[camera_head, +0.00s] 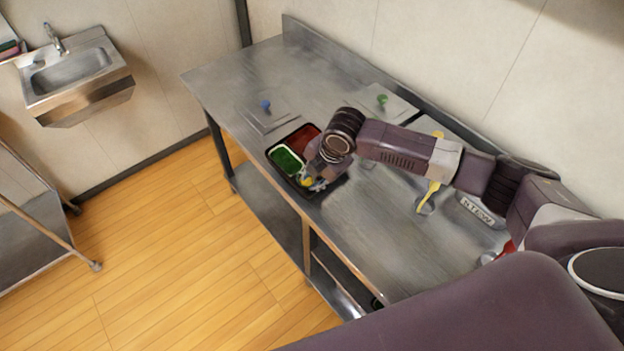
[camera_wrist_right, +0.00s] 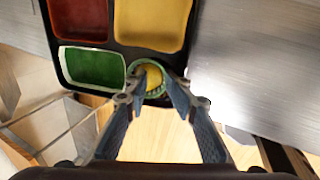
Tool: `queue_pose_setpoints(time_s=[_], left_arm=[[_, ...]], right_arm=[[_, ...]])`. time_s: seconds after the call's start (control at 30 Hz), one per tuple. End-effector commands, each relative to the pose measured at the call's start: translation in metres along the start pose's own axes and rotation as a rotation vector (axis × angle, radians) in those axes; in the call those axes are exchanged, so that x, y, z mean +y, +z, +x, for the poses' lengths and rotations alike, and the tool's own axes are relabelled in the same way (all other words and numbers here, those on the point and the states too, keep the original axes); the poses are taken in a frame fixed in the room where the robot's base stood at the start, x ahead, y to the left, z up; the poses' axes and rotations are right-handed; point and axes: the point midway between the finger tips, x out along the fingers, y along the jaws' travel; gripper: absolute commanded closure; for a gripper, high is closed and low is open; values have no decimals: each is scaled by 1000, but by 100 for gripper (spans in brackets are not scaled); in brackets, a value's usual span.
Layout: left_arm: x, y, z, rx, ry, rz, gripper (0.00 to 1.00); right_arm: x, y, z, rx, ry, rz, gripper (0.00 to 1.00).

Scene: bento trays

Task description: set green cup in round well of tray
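The dark tray (camera_wrist_right: 116,45) lies at the table's front edge, with red, yellow and green rectangular compartments. The green cup (camera_wrist_right: 148,64) shows as a green ring with yellow inside at the tray's near corner, beside the green compartment. It looks upright. My right gripper (camera_wrist_right: 152,86) is over that corner, with its fingertips against opposite sides of the cup. The round well is hidden under the cup, so I cannot tell whether the cup is fully seated. In the head view, my right gripper (camera_head: 317,184) and wrist cover part of the tray (camera_head: 268,157). My left gripper is not in view.
The steel table (camera_head: 365,235) has free room right of the tray. A lid with a blue knob (camera_head: 266,105) and one with a green knob (camera_head: 382,99) lie farther back. A yellow utensil (camera_head: 430,192) and a label plate (camera_head: 480,211) lie to the right.

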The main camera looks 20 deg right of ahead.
Motion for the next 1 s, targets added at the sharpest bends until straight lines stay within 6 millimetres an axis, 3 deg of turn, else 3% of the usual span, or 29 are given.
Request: queue_pose_setpoints(time_s=[0.13,0.27,0.7,1.0], left_arm=[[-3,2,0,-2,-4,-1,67],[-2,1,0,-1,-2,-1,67],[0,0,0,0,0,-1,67],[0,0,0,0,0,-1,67]], right_arm=[[-3,-1,0,1,-6,0,75],[-2,0,-16,0,-2,-1,75],[-1,0,-105,-2,2,-1,75],[-2,-1,-122,-1,1,0,75]])
